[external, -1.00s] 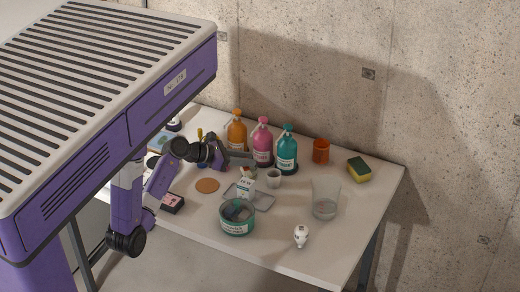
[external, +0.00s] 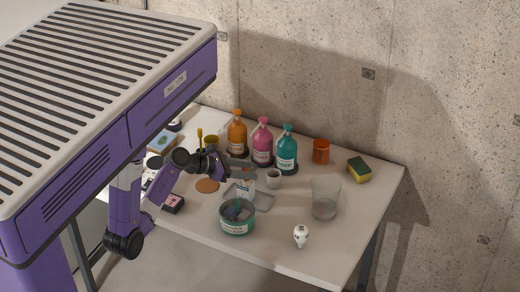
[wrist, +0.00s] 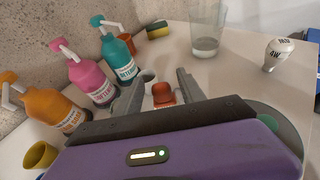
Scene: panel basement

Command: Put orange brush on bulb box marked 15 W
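My gripper (external: 245,168) is low over the middle of the table. In the wrist view its two fingers (wrist: 160,85) are apart, with a small orange-red thing (wrist: 163,93) between them, perhaps the orange brush; it shows clear of both fingers. A white carton (external: 246,182) stands by the grey tray just under my gripper in the external view; its marking is too small to read. A small pink and black box (external: 173,204) lies near the front left of the table. I cannot tell which box is marked 15 W.
Orange (external: 237,134), pink (external: 262,145) and teal (external: 286,150) pump bottles stand along the wall. A teal tub (external: 237,222), clear glass (external: 325,199), white bulb (external: 301,236), orange cup (external: 321,151) and sponge (external: 359,169) surround the middle.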

